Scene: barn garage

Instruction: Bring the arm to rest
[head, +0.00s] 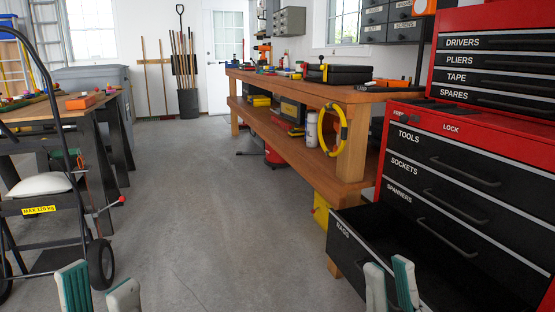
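My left gripper (99,290) shows at the bottom left edge, with its two pale, green-padded fingertips apart and nothing between them. My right gripper (390,284) shows at the bottom edge, right of the middle. Its fingertips are apart with a gap between them, and no held thing shows. It appears in front of the pulled-out rags drawer (352,247); I cannot tell whether it touches it. The rest of both arms is out of view.
A red tool cabinet (455,127) stands at the right, its bottom drawer open into the floor space. A wooden workbench (325,92) runs behind it. A hand truck (76,190) and a sawhorse table (70,106) stand at the left. The middle floor (220,200) is clear.

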